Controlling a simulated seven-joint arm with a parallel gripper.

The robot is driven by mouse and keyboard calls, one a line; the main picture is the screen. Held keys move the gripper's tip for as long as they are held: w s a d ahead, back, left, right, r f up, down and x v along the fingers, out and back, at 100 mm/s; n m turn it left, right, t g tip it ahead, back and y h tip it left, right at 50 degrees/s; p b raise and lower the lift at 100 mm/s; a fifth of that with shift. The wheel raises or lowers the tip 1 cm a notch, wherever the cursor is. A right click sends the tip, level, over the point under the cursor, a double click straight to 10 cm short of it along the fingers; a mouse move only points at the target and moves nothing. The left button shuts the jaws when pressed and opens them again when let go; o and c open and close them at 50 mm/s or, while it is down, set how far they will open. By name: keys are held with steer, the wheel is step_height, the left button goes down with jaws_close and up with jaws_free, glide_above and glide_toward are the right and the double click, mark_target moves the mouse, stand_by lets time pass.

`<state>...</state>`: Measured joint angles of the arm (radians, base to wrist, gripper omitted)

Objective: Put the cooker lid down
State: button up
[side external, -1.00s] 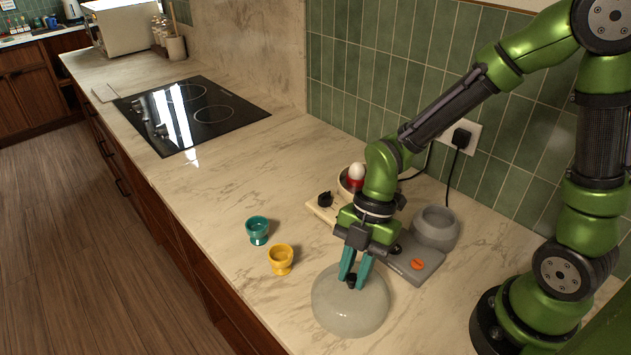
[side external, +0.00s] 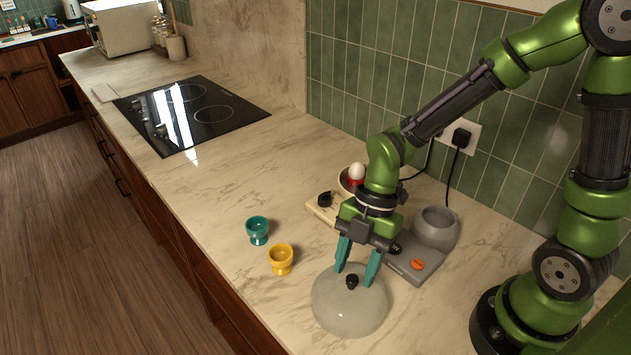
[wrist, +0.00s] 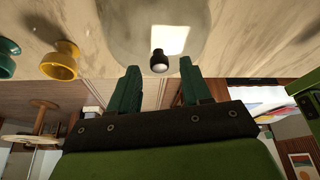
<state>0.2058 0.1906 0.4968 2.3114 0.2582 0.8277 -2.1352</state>
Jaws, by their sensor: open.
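The cooker lid (side external: 350,305) is a translucent pale dome with a black knob (side external: 351,282). It rests on the counter near the front edge, knob up. In the wrist view the lid (wrist: 130,30) is partly cut off and its knob (wrist: 159,62) sits just beyond the fingertips. My gripper (side external: 357,277) has teal fingers, spread wide on either side of the knob and apart from it. The open fingers also show in the wrist view (wrist: 160,78), with nothing between them.
A teal egg cup (side external: 257,231) and a yellow egg cup (side external: 281,260) stand left of the lid. The counter toward the black hob (side external: 190,115) is clear.

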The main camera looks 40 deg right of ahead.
steer(key=s+d+r+m+t, duration=0.1)
steer(key=d+r+m, duration=0.3)
steer(key=m, duration=0.4)
steer(key=d+r+m+t+h, duration=0.1)
steer(key=d+r+m+t, duration=0.2)
steer(key=r+m, duration=0.4)
steer(key=s+d+r+m+t+h, duration=0.1)
steer(key=d+r+m+t, duration=0.3)
steer(key=m, duration=0.6)
step_height(320, 180, up, 2)
steer(key=shift+s+d, duration=0.3)
